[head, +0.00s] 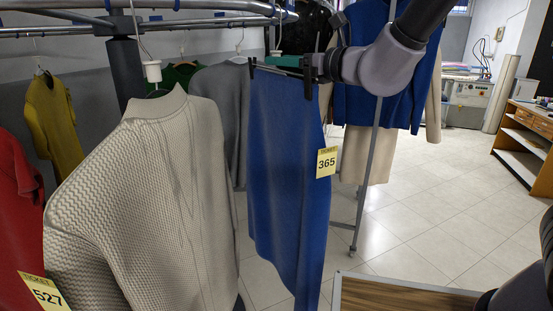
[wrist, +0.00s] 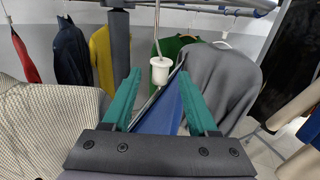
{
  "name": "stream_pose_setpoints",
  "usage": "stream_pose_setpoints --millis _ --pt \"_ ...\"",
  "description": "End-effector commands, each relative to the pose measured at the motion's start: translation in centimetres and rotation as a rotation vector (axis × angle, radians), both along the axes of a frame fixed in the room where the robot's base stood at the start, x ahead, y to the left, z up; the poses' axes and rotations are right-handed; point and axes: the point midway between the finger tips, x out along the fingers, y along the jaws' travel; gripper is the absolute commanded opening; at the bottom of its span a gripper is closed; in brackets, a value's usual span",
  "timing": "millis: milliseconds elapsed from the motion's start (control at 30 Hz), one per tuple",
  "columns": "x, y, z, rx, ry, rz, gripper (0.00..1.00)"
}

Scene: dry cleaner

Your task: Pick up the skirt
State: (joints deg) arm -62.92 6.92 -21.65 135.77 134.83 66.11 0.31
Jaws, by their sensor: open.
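The blue skirt (head: 285,170) hangs from a clip hanger, with a yellow ticket 365 (head: 327,162) at its right edge. My gripper (head: 277,55) is at the top of the skirt, by its hanger; only a bit of green finger shows there. In the wrist view, my gripper's two teal fingers (wrist: 158,75) stand apart. The hanger's white knob (wrist: 159,71) and wire hook appear between the fingertips. A strip of the blue skirt (wrist: 160,112) shows between the fingers, below the knob. Whether a finger touches the hanger cannot be told.
A cream knitted sweater (head: 165,190) with ticket 527 hangs close on the left. A grey garment (head: 222,105) hangs behind the skirt. The metal rail (head: 190,24) runs above. A wooden-topped surface (head: 395,295) is at the lower right; open tiled floor (head: 425,205) lies beyond.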

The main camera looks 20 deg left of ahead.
Motion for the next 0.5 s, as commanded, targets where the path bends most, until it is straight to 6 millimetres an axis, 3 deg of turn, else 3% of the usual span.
stream_pose_setpoints --millis 133,433,500 --pt "0.8 1.7 0.0 0.000 -0.001 0.000 0.59" --pt "1.0 2.1 0.0 0.000 0.000 -0.001 0.59" --pt "1.0 2.1 0.0 0.000 0.000 0.000 0.32"
